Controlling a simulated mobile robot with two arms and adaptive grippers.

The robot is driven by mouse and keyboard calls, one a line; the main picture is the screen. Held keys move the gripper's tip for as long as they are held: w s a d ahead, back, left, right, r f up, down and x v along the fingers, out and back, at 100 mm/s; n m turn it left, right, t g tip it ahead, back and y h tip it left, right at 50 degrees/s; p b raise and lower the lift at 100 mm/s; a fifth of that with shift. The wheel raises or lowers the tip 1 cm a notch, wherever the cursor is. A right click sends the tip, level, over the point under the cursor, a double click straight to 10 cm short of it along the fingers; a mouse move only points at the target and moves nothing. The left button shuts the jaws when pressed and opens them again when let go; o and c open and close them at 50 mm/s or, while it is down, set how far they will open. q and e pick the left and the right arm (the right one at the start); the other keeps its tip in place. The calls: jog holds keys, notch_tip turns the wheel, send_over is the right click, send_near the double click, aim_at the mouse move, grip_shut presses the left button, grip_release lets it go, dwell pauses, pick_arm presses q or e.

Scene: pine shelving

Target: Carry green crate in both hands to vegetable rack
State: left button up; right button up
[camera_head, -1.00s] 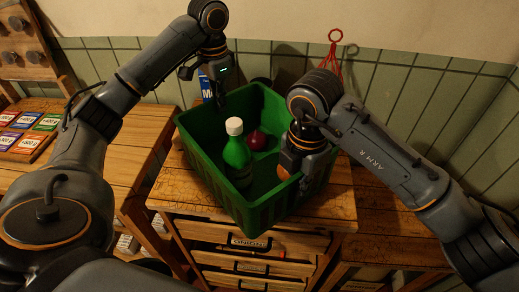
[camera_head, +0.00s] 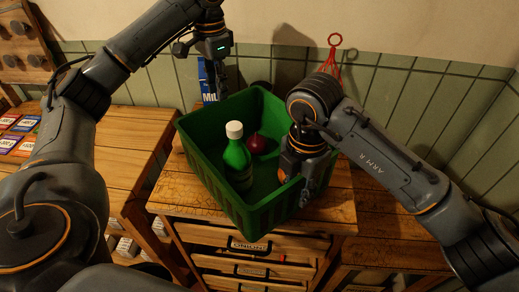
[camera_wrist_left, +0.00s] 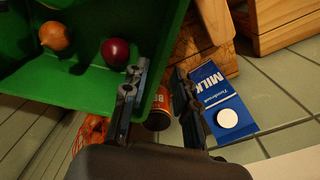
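The green crate (camera_head: 228,207) sits on the wooden drawer unit, holding a green bottle with a white cap (camera_head: 237,158), a red onion (camera_head: 257,143) and a brown onion (camera_wrist_left: 55,36), clear in the left wrist view. My left gripper (camera_head: 222,88) is above the crate's far left corner. In the left wrist view its fingers (camera_wrist_left: 158,98) are open and apart, with the crate wall beside one finger and nothing between them. My right gripper (camera_head: 298,190) is low at the crate's right wall. Its fingertips are partly hidden, so its grip on the rim is unclear.
A blue milk carton (camera_wrist_left: 222,98) and a red can (camera_wrist_left: 159,112) stand behind the crate. Wooden counters flank the drawer unit (camera_head: 170,190); the left one holds coloured packets (camera_head: 20,135).

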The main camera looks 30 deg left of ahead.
notch_tip(320, 180, up, 12)
pick_arm(q)
notch_tip(320, 180, up, 6)
dwell(0.8)
jog(key=shift+r, duration=0.2)
pick_arm(e)
jog(key=shift+r, duration=0.1)
